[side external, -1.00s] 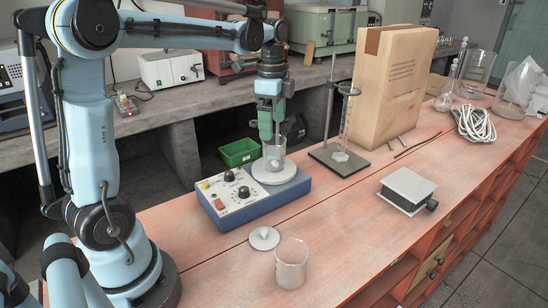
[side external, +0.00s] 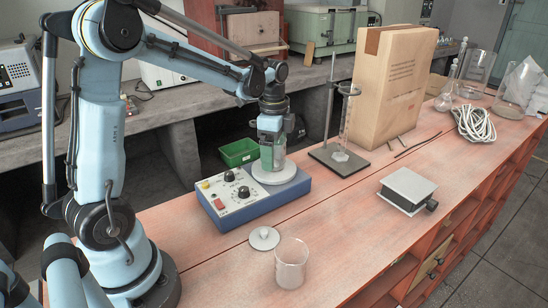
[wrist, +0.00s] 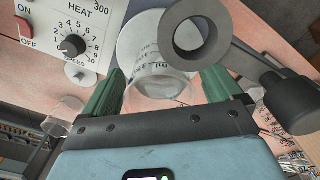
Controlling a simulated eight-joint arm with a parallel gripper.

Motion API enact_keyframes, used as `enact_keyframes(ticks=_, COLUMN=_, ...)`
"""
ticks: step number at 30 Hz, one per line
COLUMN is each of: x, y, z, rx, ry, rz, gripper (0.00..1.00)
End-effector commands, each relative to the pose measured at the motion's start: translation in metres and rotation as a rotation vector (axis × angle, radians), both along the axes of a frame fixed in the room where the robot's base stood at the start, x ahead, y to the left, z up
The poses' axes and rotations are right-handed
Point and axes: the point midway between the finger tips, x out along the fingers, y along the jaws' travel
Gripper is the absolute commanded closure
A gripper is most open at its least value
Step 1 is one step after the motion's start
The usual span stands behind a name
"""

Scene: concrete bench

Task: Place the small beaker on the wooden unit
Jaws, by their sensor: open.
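The small clear beaker (side external: 279,162) stands upright on the white round plate of the blue hotplate stirrer (side external: 250,195). In the wrist view the small beaker (wrist: 160,85) lies between my two green fingers. My gripper (side external: 272,168) points down from above with its fingers open on either side of the beaker; I cannot tell if either finger touches the glass. The wooden unit (side external: 350,235) is the long reddish bench with open shelves and drawers at its front; the stirrer stands on its top.
A larger beaker (side external: 290,265) and a round lid-like piece (side external: 264,238) are at the front. A ring stand (side external: 335,155) is right of the stirrer, with a cardboard package (side external: 390,85) behind. A grey platform (side external: 408,188) stands further right. The wood between is clear.

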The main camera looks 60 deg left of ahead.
Motion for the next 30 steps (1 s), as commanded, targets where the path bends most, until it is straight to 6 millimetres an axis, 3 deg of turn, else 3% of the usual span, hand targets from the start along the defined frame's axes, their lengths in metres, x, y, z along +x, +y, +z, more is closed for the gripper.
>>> enact_keyframes(ticks=3, x=0.000, y=0.000, z=0.000, rx=0.000, ry=0.000, rz=0.000, gripper=0.09)
enact_keyframes(ticks=17, x=0.000, y=0.000, z=0.001, rx=0.000, ry=0.000, rz=0.000, gripper=0.77)
enact_keyframes(ticks=30, x=0.000, y=0.000, z=0.013, rx=0.000, ry=0.000, rz=0.000, gripper=0.78)
